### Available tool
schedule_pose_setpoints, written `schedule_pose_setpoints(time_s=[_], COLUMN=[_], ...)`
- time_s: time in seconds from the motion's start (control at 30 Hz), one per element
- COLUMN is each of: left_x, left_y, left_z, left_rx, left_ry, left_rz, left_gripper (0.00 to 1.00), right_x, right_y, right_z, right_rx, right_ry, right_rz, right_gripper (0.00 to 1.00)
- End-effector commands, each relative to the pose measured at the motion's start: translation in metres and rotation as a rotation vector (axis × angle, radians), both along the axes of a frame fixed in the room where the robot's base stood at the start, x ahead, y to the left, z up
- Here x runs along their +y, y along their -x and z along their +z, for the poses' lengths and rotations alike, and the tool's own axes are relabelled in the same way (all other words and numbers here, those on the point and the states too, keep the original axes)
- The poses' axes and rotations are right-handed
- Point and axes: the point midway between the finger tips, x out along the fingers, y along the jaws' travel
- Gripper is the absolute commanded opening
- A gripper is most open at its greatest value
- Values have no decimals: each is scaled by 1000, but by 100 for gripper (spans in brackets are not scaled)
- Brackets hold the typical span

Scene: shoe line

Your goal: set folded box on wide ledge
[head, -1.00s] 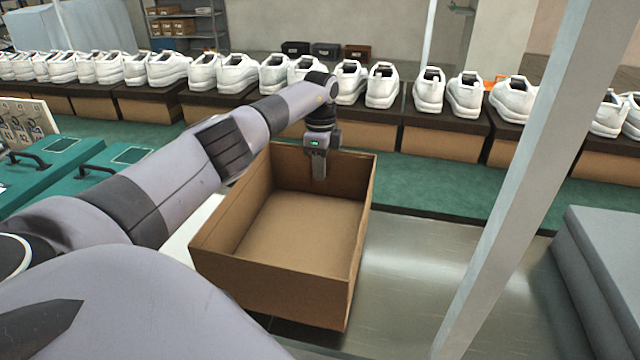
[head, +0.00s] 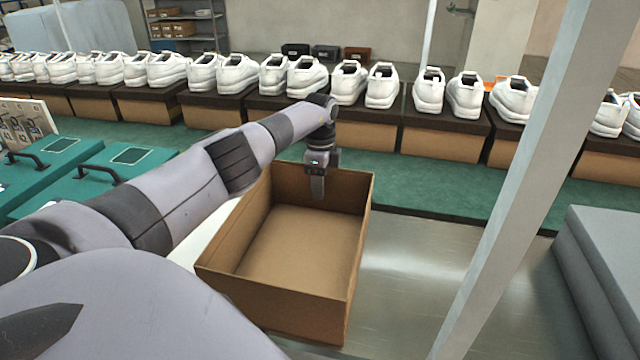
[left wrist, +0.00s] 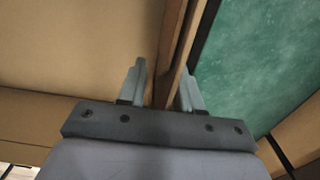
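The folded box (head: 275,303) is an open brown cardboard box, upright and empty, in the middle of the head view. My left gripper (head: 318,192) reaches down at its far wall. A steel ledge (head: 420,270) spreads beneath and to the right of the box. I cannot tell whether the box touches it; its underside is hidden. My right gripper is not in view.
Behind the box runs a green surface (head: 440,185) with a row of white shoes (head: 350,82) on cardboard boxes. A grey post (head: 515,180) stands to the right, with grey slabs (head: 605,265) beyond. Teal cases (head: 90,180) lie left. The steel between box and post is clear.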

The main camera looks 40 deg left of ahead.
Motion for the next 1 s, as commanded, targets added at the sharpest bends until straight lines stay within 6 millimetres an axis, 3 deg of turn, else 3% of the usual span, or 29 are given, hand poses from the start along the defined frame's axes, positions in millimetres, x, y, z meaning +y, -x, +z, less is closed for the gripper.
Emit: schedule_pose_setpoints(time_s=[0.27,0.7,1.0], left_x=[1,0,0], left_y=[-1,-1,0], left_z=[11,98,123], left_rx=[-2,-4,1], left_ry=[0,0,0], left_rz=[0,1,0], left_gripper=[34,34,34], right_x=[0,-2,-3], right_y=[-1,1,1], right_z=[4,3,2], right_rx=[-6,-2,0], right_ry=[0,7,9], right_rz=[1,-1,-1], right_gripper=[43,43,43])
